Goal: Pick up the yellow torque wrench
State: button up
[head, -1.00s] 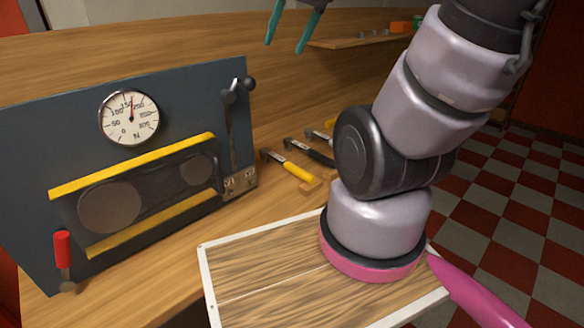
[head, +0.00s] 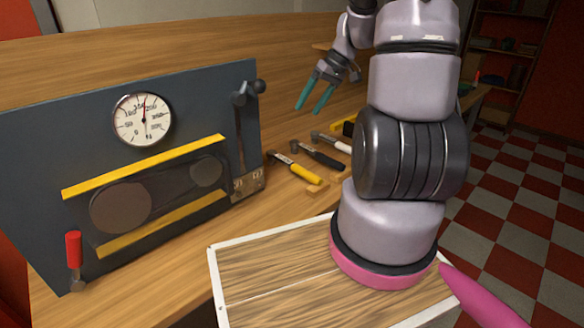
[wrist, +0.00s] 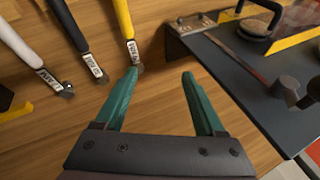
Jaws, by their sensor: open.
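Whether a finger touches the wrench cannot be told.
A black-handled wrench (head: 318,156) and a white-handled wrench (head: 333,143) lie beside the yellow one. The dark panel (head: 195,120) with a gauge (head: 142,119) and levers stands to the left; its edge is right of my fingers in the wrist view.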

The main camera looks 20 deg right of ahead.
jog(key=n+y, duration=0.1)
jog(key=y, duration=0.1)
send_near(292, 169)
jog(key=s+d+r, duration=0.2)
jog(key=d, duration=0.1)
jog(key=shift+d+f+x, duration=0.1)
jog(key=shift+x, duration=1.65)
jog(key=shift+d+f+x, duration=0.1)
jog(key=shift+d+x, duration=0.05)
jog(key=shift+x, duration=1.6)
jog(key=shift+d+f+x, duration=0.1)
jog(key=shift+x, duration=1.65)
jog(key=shift+s, duration=0.15)
grip_shut()
